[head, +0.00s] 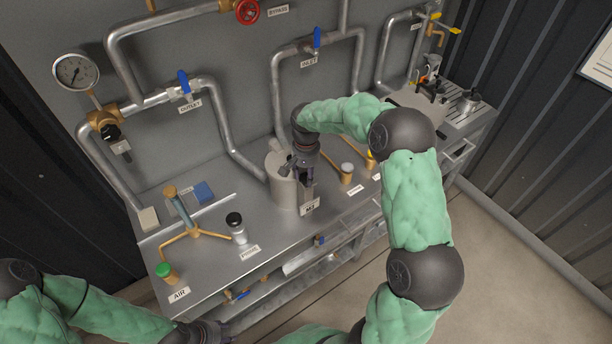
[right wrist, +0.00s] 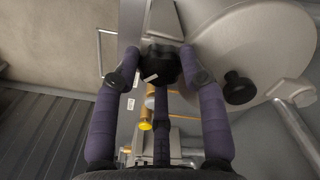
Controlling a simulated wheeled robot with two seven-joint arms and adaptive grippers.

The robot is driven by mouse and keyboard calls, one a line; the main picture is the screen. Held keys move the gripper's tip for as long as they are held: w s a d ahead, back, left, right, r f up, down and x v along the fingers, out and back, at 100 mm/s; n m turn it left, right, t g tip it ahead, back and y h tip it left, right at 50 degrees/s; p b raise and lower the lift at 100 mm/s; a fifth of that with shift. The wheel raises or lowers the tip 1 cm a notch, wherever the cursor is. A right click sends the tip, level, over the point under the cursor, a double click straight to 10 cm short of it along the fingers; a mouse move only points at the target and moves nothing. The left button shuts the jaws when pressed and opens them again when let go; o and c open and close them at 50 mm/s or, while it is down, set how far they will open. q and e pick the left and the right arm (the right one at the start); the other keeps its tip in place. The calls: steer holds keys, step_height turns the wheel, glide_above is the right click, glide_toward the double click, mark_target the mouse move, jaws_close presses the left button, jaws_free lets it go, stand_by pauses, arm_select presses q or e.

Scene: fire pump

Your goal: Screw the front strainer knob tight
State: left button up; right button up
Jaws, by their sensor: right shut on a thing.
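The strainer (head: 283,190) is a beige-grey upright cylinder on the bench, in the middle of the head view. Its round lid (right wrist: 275,40) fills the upper right of the right wrist view. My right gripper (head: 307,190) points down at the strainer's front edge. In the right wrist view my right gripper (right wrist: 160,75) has its fingertips around a black lobed knob (right wrist: 160,62) at the lid's rim, shut on it. A second black knob (right wrist: 240,88) sits on the lid, apart from the fingers. My left gripper (head: 205,333) is at the bottom edge, its fingers unclear.
A black-capped bottle (head: 237,228), a green-capped air fitting (head: 166,272) and a blue block (head: 203,192) stand on the left bench. A white-capped brass fitting (head: 346,173) is close right of my right gripper. Pipes with a blue outlet valve (head: 184,83) run behind.

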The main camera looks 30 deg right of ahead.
mark_target(306, 176)
steer(key=m+b, duration=0.1)
steer(key=m, duration=0.2)
steer(key=shift+m, duration=0.4)
steer(key=shift+m+b, duration=0.3)
steer(key=shift+m, duration=1.5)
steer(key=o, duration=1.1)
steer(key=shift+o, duration=0.2)
step_height(306, 176, up, 12)
